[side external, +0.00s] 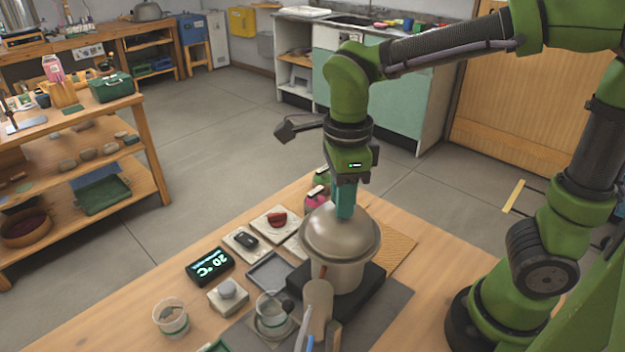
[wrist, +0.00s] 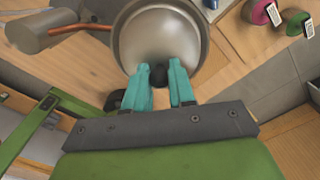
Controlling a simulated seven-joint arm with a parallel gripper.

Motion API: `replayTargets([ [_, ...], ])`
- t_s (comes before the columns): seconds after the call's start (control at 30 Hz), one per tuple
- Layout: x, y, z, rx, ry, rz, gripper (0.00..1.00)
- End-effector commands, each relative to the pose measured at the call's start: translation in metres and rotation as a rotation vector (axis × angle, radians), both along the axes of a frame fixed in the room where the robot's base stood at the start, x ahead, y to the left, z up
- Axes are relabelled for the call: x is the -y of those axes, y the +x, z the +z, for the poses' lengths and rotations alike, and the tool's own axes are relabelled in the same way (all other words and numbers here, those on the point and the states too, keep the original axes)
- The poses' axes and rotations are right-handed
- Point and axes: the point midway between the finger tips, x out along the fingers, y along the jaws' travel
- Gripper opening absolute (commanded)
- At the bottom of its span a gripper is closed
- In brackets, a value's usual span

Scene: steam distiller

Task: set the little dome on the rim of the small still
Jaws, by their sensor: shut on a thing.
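The little dome (side external: 335,240) is a shiny grey metal lid with a dark knob on top. My gripper (side external: 344,212) is shut on this knob, its teal fingers pointing down. In the wrist view the fingers (wrist: 160,80) close on the black knob, and the dome (wrist: 160,38) spreads out beyond them. The small still (side external: 345,277) is a pale metal pot on a black base, directly under the dome in the side view. The dome hides the pot's rim, so I cannot tell whether they touch.
A tan cylinder (side external: 318,298) stands close in front of the pot. A glass beaker (side external: 272,312), a glass cup (side external: 170,317) and a temperature display (side external: 210,266) are to the left. Pink and green bottles stand behind the dome. The bench's right side is fairly clear.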

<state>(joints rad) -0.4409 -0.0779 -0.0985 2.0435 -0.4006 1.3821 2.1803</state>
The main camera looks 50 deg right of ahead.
Motion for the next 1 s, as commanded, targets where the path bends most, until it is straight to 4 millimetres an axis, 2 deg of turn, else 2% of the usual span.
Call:
replayTargets([
  [0.4, 0.0002, 0.0001, -0.0014, 0.001, 0.001, 0.000, 0.00],
  [0.43, 0.0002, 0.0001, -0.0014, 0.001, 0.001, 0.000, 0.29],
  [0.6, 0.0001, 0.0000, -0.0015, 0.000, 0.000, 0.000, 0.54],
  [0.87, 0.0003, -0.0002, -0.0016, -0.001, 0.000, 0.000, 0.54],
  [1.0, 0.0003, 0.0004, 0.0066, 0.001, -0.001, -0.001, 0.54],
])
